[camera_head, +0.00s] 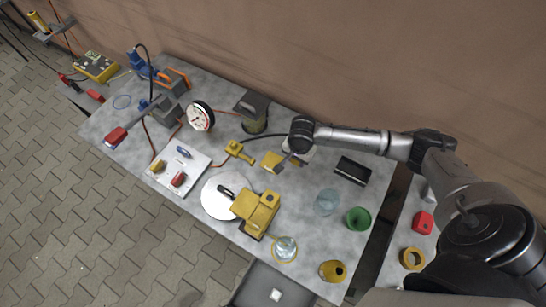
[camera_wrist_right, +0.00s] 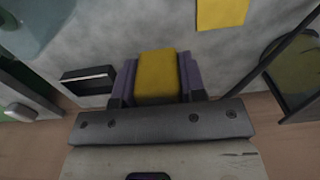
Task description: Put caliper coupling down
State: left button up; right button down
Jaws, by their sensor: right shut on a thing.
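My right gripper (camera_head: 281,160) reaches in from the right over the middle of the table. It is shut on a yellow block (camera_head: 271,161), which I take to be the caliper coupling. In the right wrist view the yellow block (camera_wrist_right: 157,74) sits between the two purplish fingers (camera_wrist_right: 157,88). The grey table top shows beyond it; I cannot tell whether the block touches the table. Its underside is hidden. My left gripper is not in view.
A yellow fitting (camera_head: 238,151) lies just left of the gripper. A larger yellow caliper-like body (camera_head: 257,208) stands below, beside a white disc (camera_head: 213,207). A black box (camera_head: 352,170) and green cup (camera_head: 358,219) are right. A dark canister (camera_head: 253,112) stands behind. Bare table shows around (camera_head: 300,195).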

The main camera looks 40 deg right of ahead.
jog(key=b, duration=0.2)
send_over(273, 162)
notch_tip(273, 162, down, 6)
jog(key=shift+a+r, duration=0.15)
jog(key=shift+f+b, duration=0.45)
jog(key=shift+f, duration=1.5)
jog(key=shift+f, duration=0.1)
jog(key=shift+f, duration=0.6)
jog(key=c, duration=1)
grip_release()
jog(key=shift+c, duration=0.2)
jog(key=o, duration=0.3)
jog(key=shift+o, duration=0.2)
